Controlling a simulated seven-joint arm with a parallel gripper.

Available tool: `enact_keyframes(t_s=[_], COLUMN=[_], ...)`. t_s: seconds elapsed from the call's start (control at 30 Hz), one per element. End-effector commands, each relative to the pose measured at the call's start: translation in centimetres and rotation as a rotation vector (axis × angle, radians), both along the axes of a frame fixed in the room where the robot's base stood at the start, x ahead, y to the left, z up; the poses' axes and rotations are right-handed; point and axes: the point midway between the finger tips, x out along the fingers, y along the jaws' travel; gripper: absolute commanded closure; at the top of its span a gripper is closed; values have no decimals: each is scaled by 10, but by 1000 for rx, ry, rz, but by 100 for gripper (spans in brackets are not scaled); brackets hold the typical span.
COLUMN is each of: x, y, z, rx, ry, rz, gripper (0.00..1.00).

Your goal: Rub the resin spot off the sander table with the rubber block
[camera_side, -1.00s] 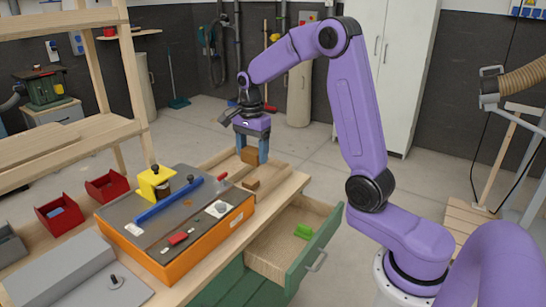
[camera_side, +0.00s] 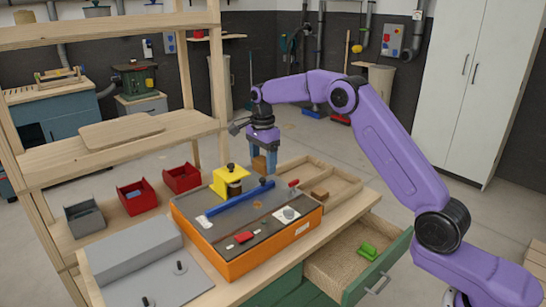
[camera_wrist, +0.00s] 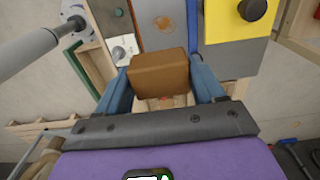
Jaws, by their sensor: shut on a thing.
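The brown rubber block (camera_side: 259,165) is held between the blue fingers of my gripper (camera_side: 262,167), which is shut on it. In the side view they are above and behind the far edge of the sander table (camera_side: 222,224), apart from its top. The block (camera_wrist: 160,73) fills the space between the fingers in the wrist view. The resin spot (camera_side: 257,204) is a small brownish patch on the dark table top. In the wrist view the resin spot (camera_wrist: 163,23) shows beyond the block, uncovered.
A blue fence (camera_side: 240,197) and a yellow guard (camera_side: 231,181) stand left of the spot. Another brown block (camera_side: 320,193) lies in the bench tray. An open drawer (camera_side: 350,250) juts out at the front right.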

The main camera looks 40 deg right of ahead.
Motion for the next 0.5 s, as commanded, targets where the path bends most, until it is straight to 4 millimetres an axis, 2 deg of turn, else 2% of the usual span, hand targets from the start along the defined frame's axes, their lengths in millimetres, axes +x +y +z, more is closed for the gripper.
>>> enact_keyframes(t_s=[0.2,0.5], x=[-1,-1], y=[-1,-1], z=[-32,-48], rx=[0,0], ry=[5,3], rz=[-1,-1], gripper=[56,56])
